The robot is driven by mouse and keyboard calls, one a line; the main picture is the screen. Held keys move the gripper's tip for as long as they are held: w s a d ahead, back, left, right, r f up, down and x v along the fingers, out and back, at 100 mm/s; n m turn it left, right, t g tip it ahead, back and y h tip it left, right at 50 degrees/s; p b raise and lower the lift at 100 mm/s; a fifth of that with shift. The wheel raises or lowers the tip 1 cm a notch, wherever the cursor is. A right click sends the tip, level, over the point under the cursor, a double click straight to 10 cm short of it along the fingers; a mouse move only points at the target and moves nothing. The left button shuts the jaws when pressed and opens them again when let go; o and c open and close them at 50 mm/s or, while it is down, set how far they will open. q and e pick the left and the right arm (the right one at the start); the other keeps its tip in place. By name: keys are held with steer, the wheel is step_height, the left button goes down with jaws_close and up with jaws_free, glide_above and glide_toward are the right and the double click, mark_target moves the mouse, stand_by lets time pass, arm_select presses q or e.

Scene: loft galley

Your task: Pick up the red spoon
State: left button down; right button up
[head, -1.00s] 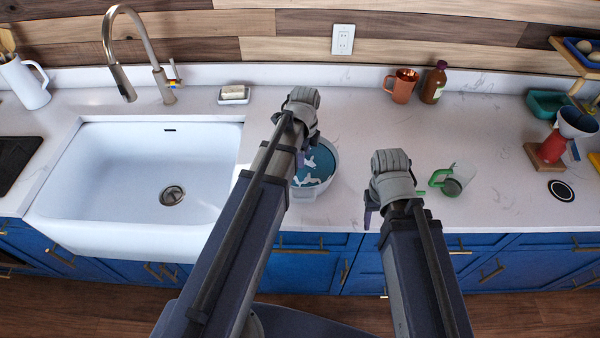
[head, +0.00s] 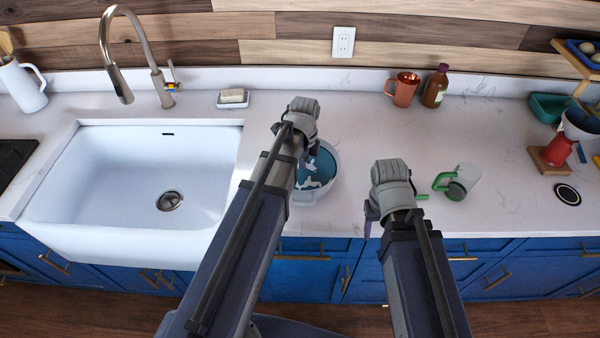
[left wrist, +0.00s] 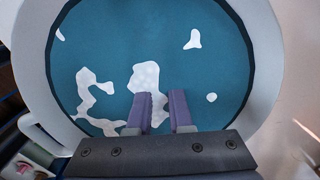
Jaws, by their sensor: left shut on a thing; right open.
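I cannot see the red spoon in any view. A white tub (head: 331,184) holds opaque blue water (head: 318,170) with white foam patches, and the water hides whatever lies below it. My left gripper (left wrist: 166,112) reaches down into the tub. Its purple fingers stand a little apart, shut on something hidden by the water. In the head view, my left arm covers the tub's left part. My right gripper (head: 372,215) is open, over the counter's front edge to the right of the tub.
A clear cup with a green handle (head: 462,182) stands right of my right gripper. A small green piece (head: 422,197) shows beside that gripper. The white sink (head: 130,190) is left of the tub. A copper mug (head: 403,90) and brown bottle (head: 435,86) stand behind on the counter (head: 400,125).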

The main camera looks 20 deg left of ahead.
arm_select(q)
steer(key=shift+r, duration=0.1)
stand_by(0.5)
step_height(320, 180, up, 10)
steer(key=p, duration=1)
